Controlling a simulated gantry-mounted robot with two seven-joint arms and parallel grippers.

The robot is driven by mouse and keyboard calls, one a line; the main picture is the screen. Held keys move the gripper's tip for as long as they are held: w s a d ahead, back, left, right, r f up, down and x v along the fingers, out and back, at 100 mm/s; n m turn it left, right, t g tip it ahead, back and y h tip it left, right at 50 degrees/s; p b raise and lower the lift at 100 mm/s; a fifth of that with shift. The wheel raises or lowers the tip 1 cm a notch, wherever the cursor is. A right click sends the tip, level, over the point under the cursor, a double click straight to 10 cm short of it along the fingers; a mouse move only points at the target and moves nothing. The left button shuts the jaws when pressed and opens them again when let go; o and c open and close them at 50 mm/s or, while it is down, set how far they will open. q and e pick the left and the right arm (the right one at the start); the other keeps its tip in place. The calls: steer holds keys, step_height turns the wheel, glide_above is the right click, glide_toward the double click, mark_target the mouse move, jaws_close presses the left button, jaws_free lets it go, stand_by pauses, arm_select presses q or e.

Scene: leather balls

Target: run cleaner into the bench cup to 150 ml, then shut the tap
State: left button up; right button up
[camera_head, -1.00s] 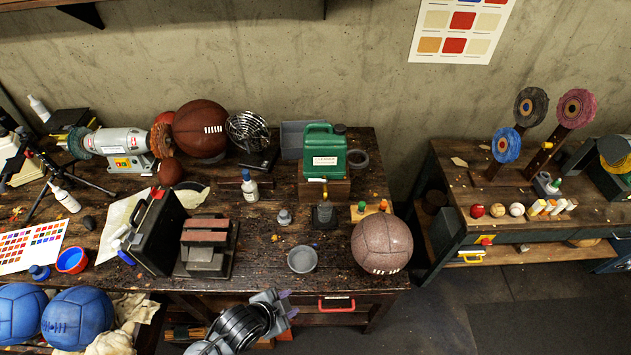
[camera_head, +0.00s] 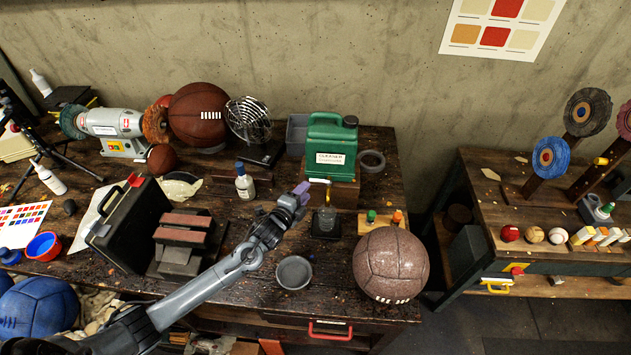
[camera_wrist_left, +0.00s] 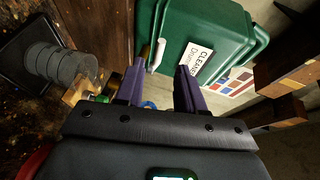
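A green cleaner jug (camera_head: 331,158) with a white label stands on a wooden block. Its small yellow tap (camera_head: 325,182) shows at the jug's lower front. The bench cup (camera_head: 327,218) looks greyish and clear and stands on a black square plate under the tap; its liquid level cannot be read. In the left wrist view the jug (camera_wrist_left: 200,25) is just beyond the fingers, and a banded grey cup (camera_wrist_left: 62,64) stands at the left. My left gripper (camera_head: 299,193) is left of the tap, its purple fingers apart and empty in the wrist view (camera_wrist_left: 160,88). My right gripper is out of view.
A brown ball (camera_head: 390,265) and a wooden block with green and orange stoppers (camera_head: 382,220) are right of the cup. A grey bowl (camera_head: 294,272) sits in front. A white bottle with a blue cap (camera_head: 245,183) stands left of my gripper.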

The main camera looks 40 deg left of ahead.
mark_target(315, 180)
arm_select(q)
steer(key=x, duration=0.8)
jaws_close()
stand_by(0.4)
